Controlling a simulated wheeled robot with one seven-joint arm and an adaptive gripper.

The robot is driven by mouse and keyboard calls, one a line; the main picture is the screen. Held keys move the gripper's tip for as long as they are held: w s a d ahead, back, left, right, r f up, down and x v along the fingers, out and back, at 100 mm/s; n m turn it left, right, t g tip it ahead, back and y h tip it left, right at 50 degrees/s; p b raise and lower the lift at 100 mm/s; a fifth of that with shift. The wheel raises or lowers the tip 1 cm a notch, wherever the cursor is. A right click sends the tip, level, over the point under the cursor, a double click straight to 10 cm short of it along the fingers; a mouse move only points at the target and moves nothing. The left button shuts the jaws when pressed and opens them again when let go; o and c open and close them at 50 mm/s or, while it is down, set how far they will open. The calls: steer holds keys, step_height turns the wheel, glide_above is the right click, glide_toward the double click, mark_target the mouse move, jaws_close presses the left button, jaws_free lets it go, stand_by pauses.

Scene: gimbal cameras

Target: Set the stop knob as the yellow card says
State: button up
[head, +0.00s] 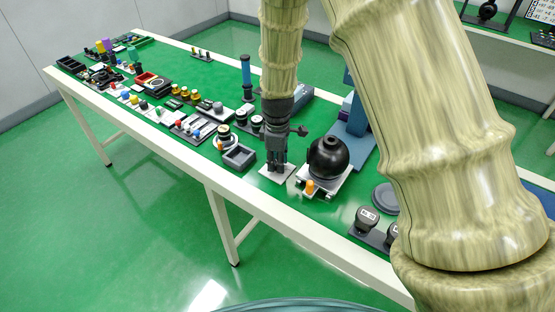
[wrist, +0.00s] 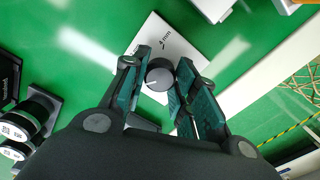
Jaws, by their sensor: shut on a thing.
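The stop knob (wrist: 159,74) is a dark grey round knob with a pale line on its top. I cannot make out a yellow card in either view.
A black ball on a white stand (head: 328,157) is close on the right of my gripper. A dark square tray (head: 239,157) is on the left. Black labelled caps (head: 367,217) stand at the front right. Many small parts crowd the table's left half.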

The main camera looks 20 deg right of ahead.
steer(key=m+p, duration=0.3)
steer(key=m, duration=0.3)
steer(key=shift+s, duration=0.1)
steer(key=m+p, duration=0.2)
steer(key=m, duration=0.3)
steer(key=shift+p, duration=0.3)
steer(key=m+p, duration=0.2)
steer(key=m, duration=0.4)
steer(key=shift+m, duration=0.4)
steer(key=m+p, duration=0.1)
steer(key=m, duration=0.4)
steer(key=shift+f+p, duration=0.15)
steer(key=shift+p, duration=0.2)
steer(key=shift+c, duration=0.2)
steer(key=o, duration=1.1)
steer(key=shift+d, duration=0.1)
steer(key=shift+c, duration=0.2)
